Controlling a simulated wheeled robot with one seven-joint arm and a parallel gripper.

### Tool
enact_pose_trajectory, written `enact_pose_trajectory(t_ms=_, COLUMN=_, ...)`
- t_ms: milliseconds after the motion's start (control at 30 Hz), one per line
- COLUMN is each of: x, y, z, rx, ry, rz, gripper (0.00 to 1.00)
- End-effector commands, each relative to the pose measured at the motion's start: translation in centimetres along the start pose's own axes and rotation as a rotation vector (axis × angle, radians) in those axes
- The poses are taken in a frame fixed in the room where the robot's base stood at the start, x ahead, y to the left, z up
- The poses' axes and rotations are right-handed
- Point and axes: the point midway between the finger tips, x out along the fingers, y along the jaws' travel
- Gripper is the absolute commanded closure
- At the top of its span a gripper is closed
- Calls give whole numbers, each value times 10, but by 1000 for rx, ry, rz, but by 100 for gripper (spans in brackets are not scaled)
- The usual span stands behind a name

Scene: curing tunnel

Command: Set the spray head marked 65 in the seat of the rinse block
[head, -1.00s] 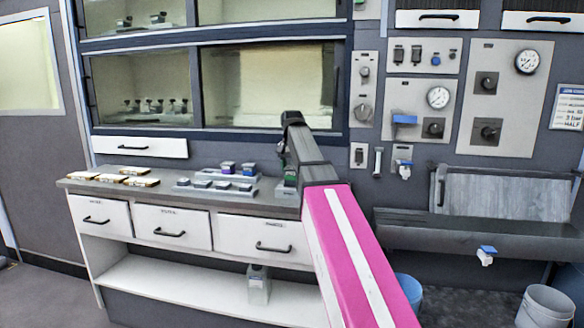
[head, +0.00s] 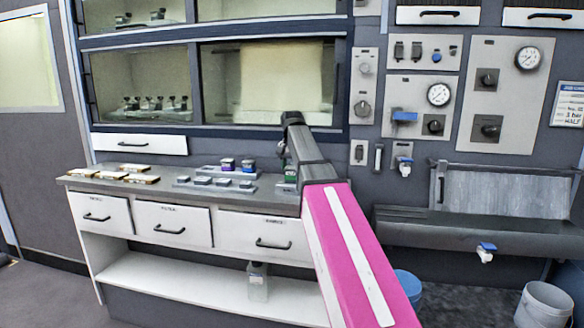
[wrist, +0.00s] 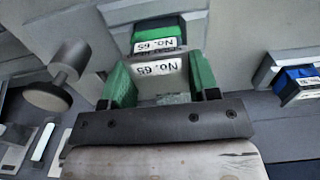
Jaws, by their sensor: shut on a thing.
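My gripper (wrist: 160,82) has green fingers either side of a pale piece labelled "No. 65", the spray head (wrist: 158,68), and is shut on it. A green part with a second "No. 65" label (wrist: 158,43) shows just beyond it; I cannot tell whether it belongs to the same head. In the head view, my arm reaches to the right end of the bench, where a bit of green (head: 290,172) shows under the wrist. The head's lower end is hidden, so I cannot tell if it touches a support. I cannot make out which fixture is the rinse block.
Purple (head: 227,163) and blue (head: 248,165) capped pieces stand left of my wrist on the bench (head: 165,184). A low plate with several grey blocks (head: 215,182) lies before them. Flat pieces (head: 125,172) lie far left. A blue labelled piece (wrist: 300,85) is right of my gripper.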

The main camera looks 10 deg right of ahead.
Motion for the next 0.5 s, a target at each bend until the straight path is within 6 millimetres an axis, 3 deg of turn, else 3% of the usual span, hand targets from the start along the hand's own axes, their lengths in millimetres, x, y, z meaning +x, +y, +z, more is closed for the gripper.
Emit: enact_pose_trajectory(t_ms=500, x=7, y=0, z=0, rx=0, ry=0, rz=0, gripper=82)
